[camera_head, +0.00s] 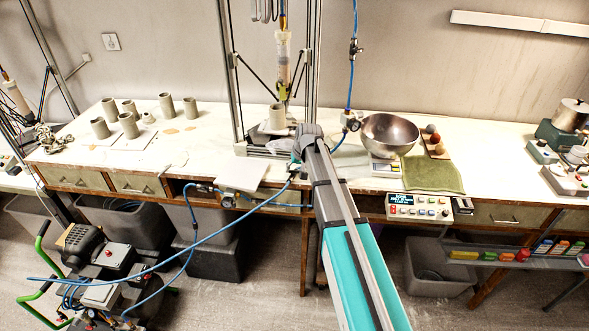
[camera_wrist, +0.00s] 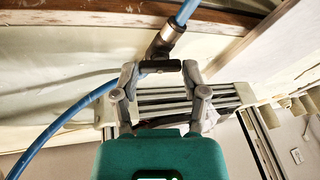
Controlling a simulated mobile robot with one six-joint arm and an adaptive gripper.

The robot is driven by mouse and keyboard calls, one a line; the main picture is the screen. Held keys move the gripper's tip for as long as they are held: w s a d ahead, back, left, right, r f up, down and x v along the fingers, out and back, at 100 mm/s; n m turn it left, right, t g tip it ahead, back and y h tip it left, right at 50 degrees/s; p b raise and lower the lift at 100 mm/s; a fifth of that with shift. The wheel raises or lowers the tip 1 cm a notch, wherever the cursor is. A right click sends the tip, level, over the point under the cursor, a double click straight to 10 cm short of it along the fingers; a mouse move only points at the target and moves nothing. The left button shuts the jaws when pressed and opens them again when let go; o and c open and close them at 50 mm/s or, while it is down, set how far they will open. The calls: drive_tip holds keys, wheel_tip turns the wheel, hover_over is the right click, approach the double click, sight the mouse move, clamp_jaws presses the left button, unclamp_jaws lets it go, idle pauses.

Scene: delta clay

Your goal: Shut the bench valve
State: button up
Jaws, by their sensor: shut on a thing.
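In the wrist view, my gripper (camera_wrist: 161,70) has its two grey fingers at either end of a short black valve handle (camera_wrist: 158,65) and is shut on it. The bench valve (camera_wrist: 160,48) is a small dark body with a metal fitting above it, from which a blue hose (camera_wrist: 185,12) runs to the top edge. The handle lies across the picture, roughly square to the hose. In the head view, my arm reaches to the bench's front edge below the clay printer (camera_head: 283,60). The wrist hides most of the gripper and valve there.
A blue hose (camera_head: 215,235) runs from the compressor (camera_head: 100,262) on the floor up to the bench edge. A white board (camera_head: 240,174) lies left of my wrist. A steel bowl (camera_head: 390,134), a green cloth (camera_head: 432,174) and a control box (camera_head: 418,208) are to the right.

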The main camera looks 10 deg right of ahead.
drive_tip(key=m+h, duration=0.1)
drive_tip(key=m, duration=0.5)
drive_tip(key=shift+a, duration=0.1)
drive_tip(key=shift+m, duration=0.3)
drive_tip(key=o, duration=1.2)
drive_tip(key=shift+c, duration=0.2)
drive_tip(key=s+n+g+h, duration=0.1)
drive_tip(key=s+n+g, duration=0.2)
drive_tip(key=s, duration=2.5)
drive_tip(key=n, duration=0.4)
drive_tip(key=shift+s+a+f, duration=0.15)
drive_tip(key=shift+s+f, duration=0.15)
drive_tip(key=shift+s, duration=0.1)
